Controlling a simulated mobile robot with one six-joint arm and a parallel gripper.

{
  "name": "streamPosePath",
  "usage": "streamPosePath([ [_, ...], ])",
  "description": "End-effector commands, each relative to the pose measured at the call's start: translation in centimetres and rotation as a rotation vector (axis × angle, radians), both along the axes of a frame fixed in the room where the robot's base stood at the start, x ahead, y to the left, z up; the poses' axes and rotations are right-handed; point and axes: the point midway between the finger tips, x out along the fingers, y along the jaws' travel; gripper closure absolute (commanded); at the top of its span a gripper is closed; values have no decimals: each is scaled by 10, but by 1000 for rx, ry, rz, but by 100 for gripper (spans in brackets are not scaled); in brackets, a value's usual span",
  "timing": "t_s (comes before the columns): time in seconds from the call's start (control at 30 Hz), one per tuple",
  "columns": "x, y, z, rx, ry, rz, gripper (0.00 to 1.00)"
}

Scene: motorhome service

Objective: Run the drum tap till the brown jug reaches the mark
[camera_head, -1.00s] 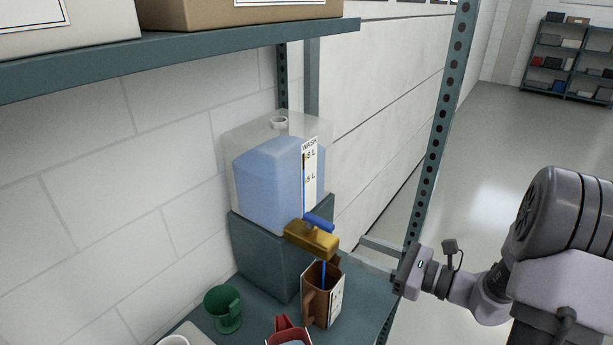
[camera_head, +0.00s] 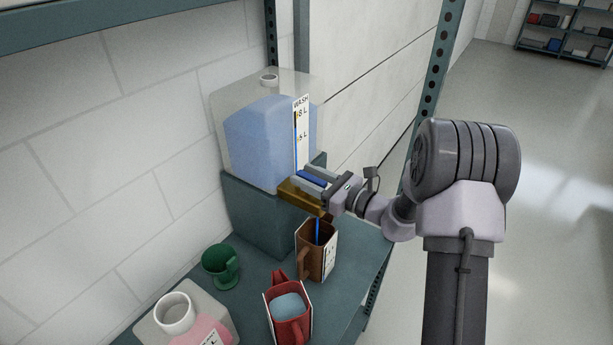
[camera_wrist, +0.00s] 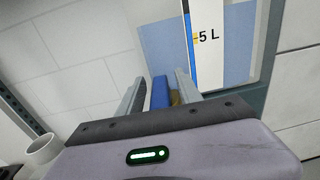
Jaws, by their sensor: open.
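The translucent drum (camera_head: 268,135) marked WASH holds blue liquid and stands on a dark green block. Its brass tap (camera_head: 301,197) has a blue lever (camera_head: 312,179). A thin blue stream runs from the tap into the brown jug (camera_head: 306,258), which stands upright below with a white scale on its right side. The jug's liquid level and mark are too small to read. My gripper (camera_head: 311,183) is open at the lever. In the wrist view the blue lever (camera_wrist: 160,93) lies between the two fingers, with a gap visible to each side.
A red jug (camera_head: 291,330) with pale blue contents stands in front of the brown jug. A green cup (camera_head: 219,264) and a white-necked container (camera_head: 178,312) with pink contents are to the left. A perforated shelf post (camera_head: 432,90) rises behind my arm.

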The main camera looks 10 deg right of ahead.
Motion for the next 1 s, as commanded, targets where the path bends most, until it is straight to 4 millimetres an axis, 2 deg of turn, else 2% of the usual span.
streamPosePath([
  [0.3,3,2,0,1,1,-1,58],
  [0.5,3,2,0,0,0,-1,97],
  [0.53,3,2,0,0,0,-1,100],
  [1.0,3,2,0,0,0,0,100],
])
